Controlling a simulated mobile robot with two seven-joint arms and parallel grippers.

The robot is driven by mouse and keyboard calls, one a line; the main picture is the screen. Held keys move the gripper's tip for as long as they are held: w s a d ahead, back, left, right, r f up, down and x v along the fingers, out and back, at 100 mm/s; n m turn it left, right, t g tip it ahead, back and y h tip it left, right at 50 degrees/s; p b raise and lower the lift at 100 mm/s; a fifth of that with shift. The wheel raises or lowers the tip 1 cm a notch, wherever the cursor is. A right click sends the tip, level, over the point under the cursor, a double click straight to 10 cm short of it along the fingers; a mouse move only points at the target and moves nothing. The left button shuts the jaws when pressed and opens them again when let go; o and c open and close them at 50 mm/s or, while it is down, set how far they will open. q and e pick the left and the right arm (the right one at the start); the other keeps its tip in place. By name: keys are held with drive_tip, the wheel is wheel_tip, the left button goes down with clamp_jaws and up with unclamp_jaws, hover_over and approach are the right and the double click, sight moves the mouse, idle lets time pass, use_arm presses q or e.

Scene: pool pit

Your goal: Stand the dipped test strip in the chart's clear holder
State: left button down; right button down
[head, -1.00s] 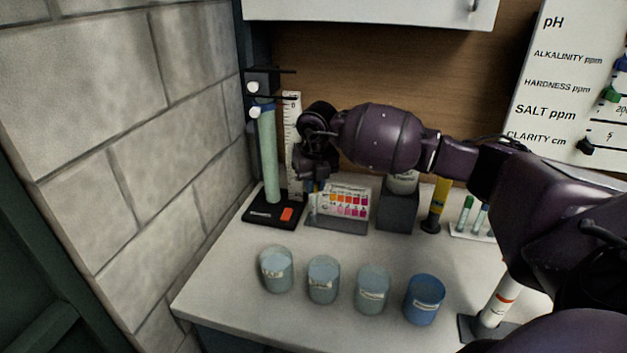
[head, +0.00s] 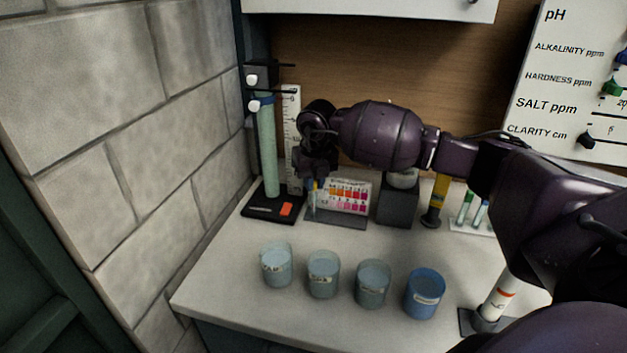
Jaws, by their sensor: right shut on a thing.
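The colour chart (head: 349,194) stands on a grey base (head: 336,219) at the back of the counter, with rows of yellow to magenta squares. My right gripper (head: 315,185) points down at the chart's left edge. It is shut on the test strip (head: 314,201), a thin upright piece that shows only in part below the fingers. The clear holder cannot be made out; it is too small or hidden by the gripper. I cannot tell whether the strip touches the chart's base. My left gripper is not in view.
Several labelled beakers, among them a blue one (head: 425,293), stand in a row in front. A green column on a black stand (head: 268,208) and a ruler (head: 291,130) are close left. A grey block (head: 398,205) and yellow tube (head: 438,196) stand right. A block wall bounds the left.

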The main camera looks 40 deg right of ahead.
drive_tip(key=shift+f, duration=0.2)
drive_tip(key=shift+f, duration=0.2)
idle(0.3)
drive_tip(key=c, duration=1)
unclamp_jaws()
drive_tip(key=shift+c, duration=0.2)
drive_tip(key=shift+w+d+r+p, duration=0.15)
drive_tip(key=shift+r+p, duration=0.65)
drive_tip(key=shift+r, duration=1.3)
drive_tip(key=shift+r+p, duration=0.9)
drive_tip(key=shift+r, duration=0.55)
drive_tip(key=shift+s+f, duration=0.1)
drive_tip(key=shift+s, duration=0.15)
